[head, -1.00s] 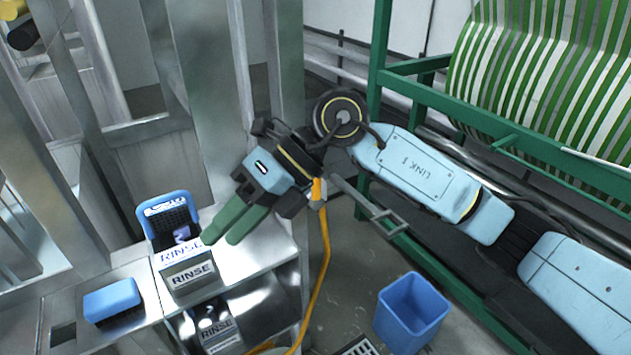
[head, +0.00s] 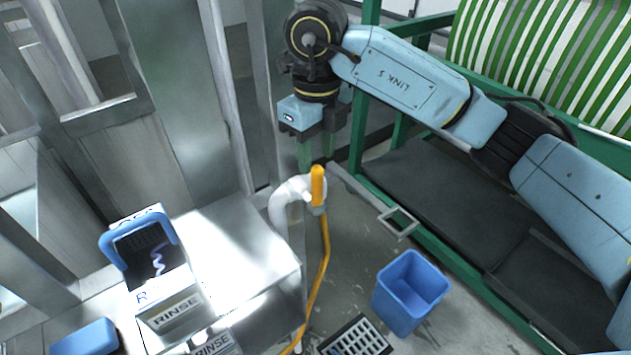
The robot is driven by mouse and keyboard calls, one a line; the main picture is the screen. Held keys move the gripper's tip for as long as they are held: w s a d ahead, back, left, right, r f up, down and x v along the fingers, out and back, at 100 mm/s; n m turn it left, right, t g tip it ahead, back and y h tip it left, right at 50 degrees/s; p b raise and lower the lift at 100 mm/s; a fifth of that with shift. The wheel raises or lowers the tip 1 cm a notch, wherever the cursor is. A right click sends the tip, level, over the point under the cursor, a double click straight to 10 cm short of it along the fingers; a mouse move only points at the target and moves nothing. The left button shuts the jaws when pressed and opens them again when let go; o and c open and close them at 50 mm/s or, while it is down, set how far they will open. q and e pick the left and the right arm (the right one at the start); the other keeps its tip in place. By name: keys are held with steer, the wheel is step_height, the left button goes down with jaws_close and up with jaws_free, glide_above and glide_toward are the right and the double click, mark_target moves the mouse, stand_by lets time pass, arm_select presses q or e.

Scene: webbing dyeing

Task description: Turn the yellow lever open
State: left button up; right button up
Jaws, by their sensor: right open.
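The yellow lever (head: 318,184) stands upright beside the curved white pipe (head: 284,206), at the middle of the head view. My right gripper (head: 315,160) points down just above the lever, with its two green fingers apart. In the picture, one finger is on each side of the lever's top; I cannot tell whether they touch it. Nothing is held between the fingers. My left gripper is out of view.
A yellow hose (head: 322,262) hangs below the lever. A metal bench (head: 235,245) with a blue-rimmed rinse basket (head: 140,238) stands at left. A blue bin (head: 410,290) and a floor drain (head: 356,338) are on the floor. A green frame (head: 450,275) runs along the right.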

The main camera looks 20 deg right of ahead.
mark_target(317, 167)
step_height(317, 167, down, 4)
steer(key=shift+r, duration=0.1)
step_height(317, 167, down, 4)
steer(key=shift+w+r+p, duration=0.1)
steer(key=shift+p, duration=0.4)
steer(key=shift+f, duration=0.5)
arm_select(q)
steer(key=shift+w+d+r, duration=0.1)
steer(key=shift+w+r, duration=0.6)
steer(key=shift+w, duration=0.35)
arm_select(e)
jaws_close()
